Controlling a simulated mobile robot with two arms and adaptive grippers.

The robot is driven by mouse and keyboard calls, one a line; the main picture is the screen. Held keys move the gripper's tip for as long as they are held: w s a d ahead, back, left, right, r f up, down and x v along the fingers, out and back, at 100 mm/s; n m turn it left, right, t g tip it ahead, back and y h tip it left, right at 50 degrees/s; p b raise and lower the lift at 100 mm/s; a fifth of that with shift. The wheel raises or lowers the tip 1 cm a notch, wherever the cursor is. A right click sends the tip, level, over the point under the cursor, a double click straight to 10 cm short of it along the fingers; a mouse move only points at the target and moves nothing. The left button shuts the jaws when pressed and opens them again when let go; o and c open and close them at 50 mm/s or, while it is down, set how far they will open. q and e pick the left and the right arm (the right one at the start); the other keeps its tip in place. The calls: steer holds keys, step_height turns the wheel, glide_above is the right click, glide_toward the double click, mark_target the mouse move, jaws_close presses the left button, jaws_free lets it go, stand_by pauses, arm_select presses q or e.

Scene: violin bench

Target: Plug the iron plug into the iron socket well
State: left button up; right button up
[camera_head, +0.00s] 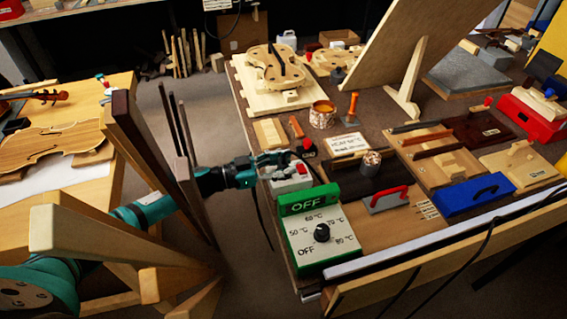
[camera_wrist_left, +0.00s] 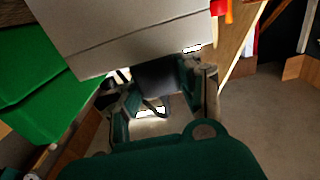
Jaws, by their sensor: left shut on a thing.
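My left gripper (camera_head: 284,160) reaches in from the left to the bench's left edge, beside a small white-grey box (camera_head: 292,180) with red on top. In the left wrist view its fingers (camera_wrist_left: 165,92) are shut on a dark block, which I take to be the iron plug (camera_wrist_left: 158,78). The pale box (camera_wrist_left: 130,35) fills the top of that view, close in front of the fingers. The green control box (camera_head: 320,232) with a dial and "OFF" label stands nearer the front; its green side shows in the wrist view (camera_wrist_left: 40,75). I cannot make out the socket well's opening. My right gripper is not in view.
A dark cup (camera_head: 371,163), a red-handled tool (camera_head: 388,199) and a blue box (camera_head: 487,195) crowd the bench right of the boxes. Wooden strips (camera_head: 140,130) stand upright near my left arm. Open floor (camera_head: 265,270) lies left of the bench.

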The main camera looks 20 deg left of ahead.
arm_select(q)
steer(key=o, duration=1.2)
steer(key=shift+c, duration=0.2)
steer(key=v, duration=1.2)
steer(key=shift+f, duration=0.1)
